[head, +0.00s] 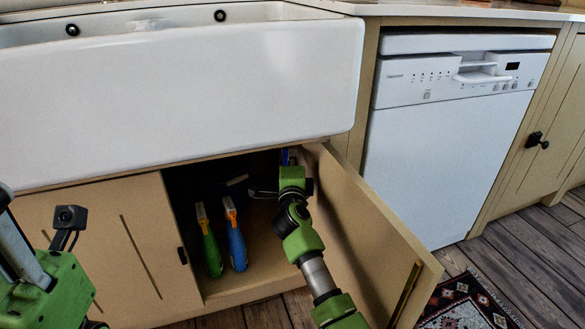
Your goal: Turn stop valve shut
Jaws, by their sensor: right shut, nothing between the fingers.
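My right arm reaches into the open cupboard under the sink. Its gripper (264,193) is shut and empty in the dark interior, pointing left. A small dark blue shape (237,181) lies just left of the fingertips; I cannot tell whether it is part of the stop valve. Another small blue-and-white thing (288,156) shows above my right wrist, partly hidden by it. I cannot make out the stop valve's handle or its position for certain. Green parts of my left arm are at the lower left, with its fingers out of view.
A green bottle (212,252) and a blue bottle (236,246) stand on the cupboard floor, left of my right arm. The open cupboard door (375,240) is close on the arm's right. The white sink (180,90) overhangs above. A white dishwasher (430,160) and patterned rug (465,303) lie right.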

